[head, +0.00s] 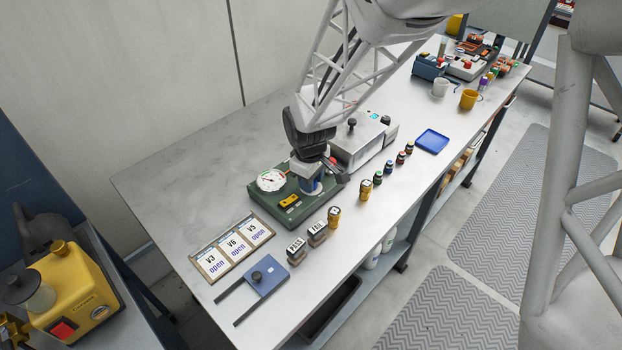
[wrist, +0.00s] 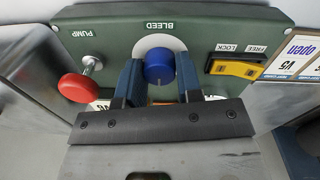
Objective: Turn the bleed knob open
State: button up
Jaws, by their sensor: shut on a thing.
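The bleed knob (wrist: 159,67) is a round blue knob on a pale disc on the green box (wrist: 225,25), beside the label BLEED, which shows upside down in the wrist view. My gripper (wrist: 158,75) has one blue finger on each side of the knob and is shut on it. I cannot tell how far the knob is turned. In the head view the green box (head: 291,218) stands on the bench, and my gripper (head: 311,187) is down at its right part, hiding most of the knob.
The wrist view shows a red pump knob (wrist: 80,86) and a yellow FREE/LOCK plate (wrist: 236,66) on either side. In the head view a dial gauge (head: 271,180) sits on the box. A grey machine (head: 360,141) stands behind, stamps (head: 317,234) in front, and a card holder (head: 232,247) at left.

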jog(key=shift+m, duration=0.4)
jog(key=m, duration=0.3)
jog(key=shift+m, duration=0.3)
jog(key=m, duration=0.4)
jog(key=shift+m, duration=0.3)
jog(key=m, duration=0.4)
jog(key=shift+w+r, duration=0.1)
jog(key=shift+m+g, duration=0.3)
jog(key=shift+m, duration=1.5)
jog(key=o, duration=0.9)
jog(key=shift+o, duration=0.2)
